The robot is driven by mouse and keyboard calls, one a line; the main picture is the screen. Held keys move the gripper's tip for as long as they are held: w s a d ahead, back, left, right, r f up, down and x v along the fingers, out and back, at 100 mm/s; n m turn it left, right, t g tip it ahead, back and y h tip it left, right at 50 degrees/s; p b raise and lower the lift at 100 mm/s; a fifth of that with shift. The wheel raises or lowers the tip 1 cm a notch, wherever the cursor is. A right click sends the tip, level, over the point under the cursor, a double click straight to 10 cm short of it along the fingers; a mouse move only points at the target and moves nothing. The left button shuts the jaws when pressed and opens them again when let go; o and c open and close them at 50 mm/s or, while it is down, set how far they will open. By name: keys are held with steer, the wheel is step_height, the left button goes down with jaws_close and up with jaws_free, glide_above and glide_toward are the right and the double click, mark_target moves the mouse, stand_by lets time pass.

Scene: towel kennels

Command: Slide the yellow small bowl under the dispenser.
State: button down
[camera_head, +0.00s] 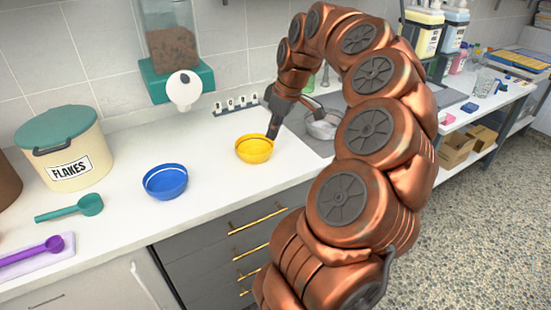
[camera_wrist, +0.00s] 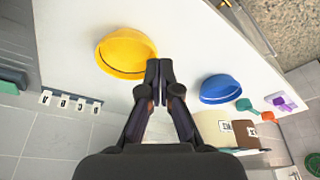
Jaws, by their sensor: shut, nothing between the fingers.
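The yellow small bowl (camera_head: 254,149) sits upright on the white counter, to the right of the blue bowl and right of the dispenser. It also shows in the wrist view (camera_wrist: 125,52). The dispenser (camera_head: 177,72) is on the wall, a clear bin of brown food with a teal base and a white round knob. My gripper (camera_head: 272,134) is shut and empty, its tips down at the right rim of the yellow bowl. In the wrist view the closed fingertips (camera_wrist: 158,68) are beside the bowl's edge; I cannot tell whether they touch it.
A blue bowl (camera_head: 165,182) stands on the counter left of the yellow one. A flakes tub (camera_head: 72,150), a teal scoop (camera_head: 72,208) and a purple scoop (camera_head: 35,250) are further left. A row of lettered tags (camera_head: 236,104) lines the wall. A sink (camera_head: 318,128) is at right.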

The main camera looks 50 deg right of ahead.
mark_target(272, 161)
steer(key=s+d+f, duration=0.3)
steer(key=d, duration=0.4)
steer(key=shift+m, duration=0.4)
steer(key=p+x, duration=0.1)
steer(key=x, duration=0.8)
steer(key=shift+f+p, duration=0.35)
steer(key=shift+p, duration=0.05)
steer(key=w, duration=0.1)
steer(key=w+a+p, duration=0.1)
steer(key=w, duration=0.1)
steer(key=shift+w, duration=0.55)
